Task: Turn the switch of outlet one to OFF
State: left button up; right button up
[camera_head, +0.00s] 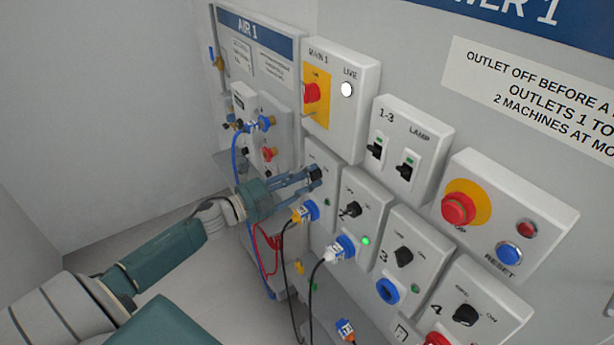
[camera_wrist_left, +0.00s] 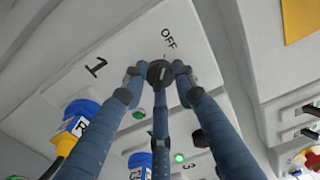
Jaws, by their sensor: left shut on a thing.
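The outlet one panel (camera_head: 319,156) is a grey box on the wall; the wrist view shows its face (camera_wrist_left: 108,50) with a "1" and an OFF label (camera_wrist_left: 168,38). Its black switch knob (camera_head: 316,174) also shows in the wrist view (camera_wrist_left: 158,74), with a pale mark pointing roughly toward OFF. My left gripper (camera_head: 314,178) has its blue fingers (camera_wrist_left: 160,78) closed around this knob. The fingers hide part of the knob. The panel's small lamp (camera_head: 327,202) looks dark green, unlit. A blue socket with a plug (camera_head: 309,211) sits below. My right gripper is not in view.
The outlet two panel (camera_head: 371,205) is close at right, with its knob (camera_head: 350,210) and lit green lamp (camera_head: 366,240). Outlet three (camera_head: 425,240) and outlet four (camera_head: 490,290) follow. The red-knobbed MAIN 1 box (camera_head: 345,125) is above. Cables hang below; the left floor is clear.

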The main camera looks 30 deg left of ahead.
pick_arm(q)
jog(key=shift+s+d+f, duration=0.1)
jog(key=shift+d+f, duration=0.05)
jog(key=shift+f, duration=0.15)
jog(key=o, duration=1)
jog(key=shift+o, duration=0.8)
jog(key=shift+r, duration=0.2)
jog(key=v, duration=1.2)
jog(key=shift+f, duration=0.1)
